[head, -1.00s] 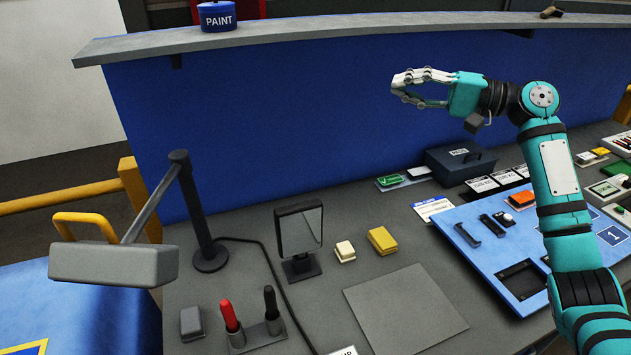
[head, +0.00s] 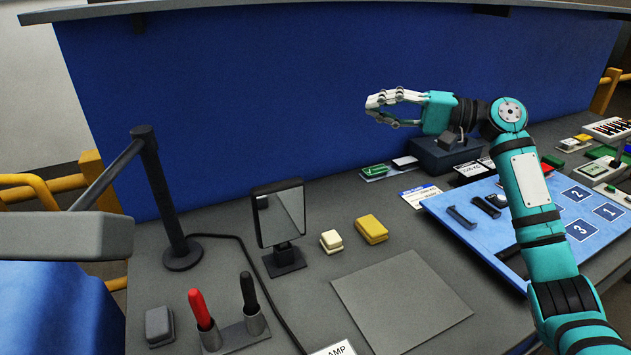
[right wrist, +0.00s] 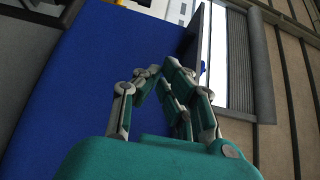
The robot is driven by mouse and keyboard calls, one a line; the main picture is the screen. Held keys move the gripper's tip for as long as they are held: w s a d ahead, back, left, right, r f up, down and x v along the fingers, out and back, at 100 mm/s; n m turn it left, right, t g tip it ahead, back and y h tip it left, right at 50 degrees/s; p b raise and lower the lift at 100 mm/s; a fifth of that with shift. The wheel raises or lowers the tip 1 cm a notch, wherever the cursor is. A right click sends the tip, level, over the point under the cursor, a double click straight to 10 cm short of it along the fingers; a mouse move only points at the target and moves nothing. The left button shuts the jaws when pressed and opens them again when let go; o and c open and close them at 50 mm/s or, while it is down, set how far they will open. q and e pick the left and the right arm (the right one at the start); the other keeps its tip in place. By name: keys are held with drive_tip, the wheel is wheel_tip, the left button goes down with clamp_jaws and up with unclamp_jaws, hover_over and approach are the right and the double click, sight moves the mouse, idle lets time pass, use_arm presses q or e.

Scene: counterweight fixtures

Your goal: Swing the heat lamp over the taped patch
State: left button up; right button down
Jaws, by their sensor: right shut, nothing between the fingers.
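The heat lamp has a dark post (head: 160,195) on a round base at the left of the bench. Its arm slopes down to the left to a grey lamp head (head: 60,235), which is cut off by the left edge of the head view and hangs over the blue-covered surface (head: 60,305). The taped patch does not show now. My right gripper (head: 372,106) is shut and empty, in the air before the blue panel, well to the right of the lamp. Its fingers also show in the right wrist view (right wrist: 160,80). My left gripper is out of view.
A tilted mirror-like screen (head: 280,218), a holder (head: 237,335) with red and black pens, and white and yellow blocks (head: 371,229) stand right of the lamp. A blue tray (head: 480,235) lies further right. The blue panel (head: 300,100) closes the back.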

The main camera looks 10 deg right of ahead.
use_arm(q)
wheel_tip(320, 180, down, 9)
drive_tip(key=b, duration=0.7)
use_arm(e)
wheel_tip(320, 180, down, 9)
use_arm(q)
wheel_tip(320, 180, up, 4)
drive_tip(key=p, duration=0.5)
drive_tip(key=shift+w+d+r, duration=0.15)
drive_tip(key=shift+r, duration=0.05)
use_arm(e)
drive_tip(key=w+a, duration=0.2)
drive_tip(key=a, duration=0.9)
drive_tip(key=shift+a, duration=0.3)
drive_tip(key=shift+f, duration=0.1)
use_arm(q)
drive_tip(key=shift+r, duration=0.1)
